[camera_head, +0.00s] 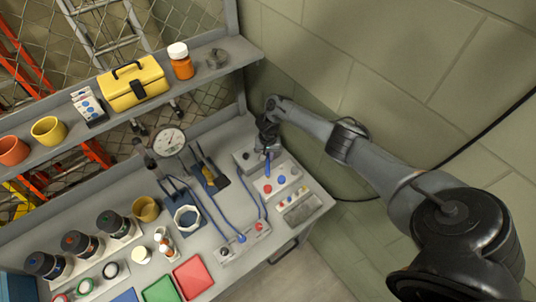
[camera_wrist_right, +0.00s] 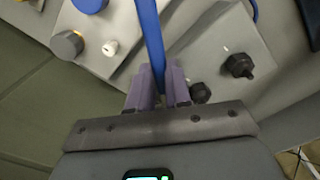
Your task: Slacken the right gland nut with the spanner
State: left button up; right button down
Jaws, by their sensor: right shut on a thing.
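My right gripper (camera_head: 267,143) is at the back right of the bench, low over a grey block (camera_head: 243,157). It is shut on a blue bar (camera_wrist_right: 150,30), apparently the spanner's handle; it also shows below the gripper in the head view (camera_head: 267,167). The wrist view shows the bar between my purple fingers (camera_wrist_right: 160,88), running up out of frame, so the spanner's jaw is not visible. Two dark knob-like fittings (camera_wrist_right: 238,65) (camera_wrist_right: 200,92) are right of the bar on a grey surface. I cannot tell which part is the right gland nut. My left gripper is not in view.
A button panel (camera_head: 281,182) lies close in front of the gripper; a grey tray (camera_head: 303,209) is nearer the bench corner. A round gauge (camera_head: 168,141) and blue hoses (camera_head: 205,205) are to the left. The shelf (camera_head: 215,75) and block wall (camera_head: 350,90) bound the back.

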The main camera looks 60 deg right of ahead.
dwell(0.4)
jog(key=shift+s+d+n+p, duration=0.45)
jog(key=shift+n+p, duration=0.15)
jog(key=shift+n, duration=0.1)
jog(key=shift+s+d+n+p, duration=0.3)
jog(key=shift+s+n+p, duration=0.1)
jog(key=shift+n, duration=0.3)
jog(key=shift+d, duration=0.1)
